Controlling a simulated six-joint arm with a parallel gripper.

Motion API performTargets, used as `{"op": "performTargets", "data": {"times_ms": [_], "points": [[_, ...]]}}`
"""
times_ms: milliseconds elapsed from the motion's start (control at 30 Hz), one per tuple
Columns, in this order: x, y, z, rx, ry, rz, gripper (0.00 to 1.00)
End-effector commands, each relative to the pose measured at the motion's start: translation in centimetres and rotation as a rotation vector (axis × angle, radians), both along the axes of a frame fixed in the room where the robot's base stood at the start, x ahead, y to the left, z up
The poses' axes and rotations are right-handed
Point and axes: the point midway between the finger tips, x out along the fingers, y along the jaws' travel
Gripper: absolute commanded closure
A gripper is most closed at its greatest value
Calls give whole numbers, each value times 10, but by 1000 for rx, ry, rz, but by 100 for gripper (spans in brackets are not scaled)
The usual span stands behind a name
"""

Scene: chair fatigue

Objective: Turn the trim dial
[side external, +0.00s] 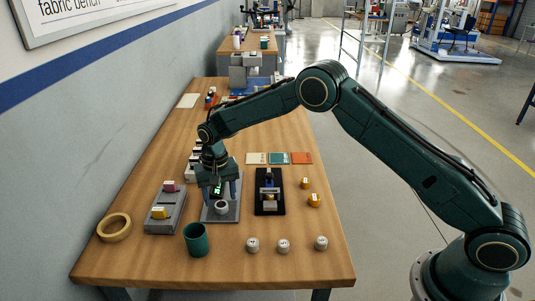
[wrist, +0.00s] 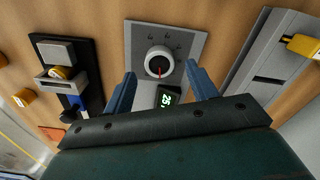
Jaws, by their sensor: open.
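The trim dial (side external: 221,208) is a round pale knob on a grey plate (side external: 232,217) in the side external view. My gripper (wrist: 162,84) is open, with one blue finger on each side of the display, apart from the dial. In the side external view my gripper (side external: 221,190) is over the plate, just behind the dial.
A grey slotted block (side external: 167,213) with yellow and pink pieces stands left. A black fixture (side external: 269,205) stands right. A green cup (side external: 196,240), a tape ring (side external: 114,228) and several grey weights (side external: 283,246) are near the front edge. Yellow pieces (side external: 314,200) lie further right.

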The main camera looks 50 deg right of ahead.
Motion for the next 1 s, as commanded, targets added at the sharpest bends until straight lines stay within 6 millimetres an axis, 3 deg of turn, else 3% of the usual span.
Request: {"op": "performTargets", "data": {"times_ms": [400,600,1000], "points": [[1,0,72,1,-5,0,43],[1,0,98,0,-4,0,43],[0,0,113,0,-2,0,43]]}}
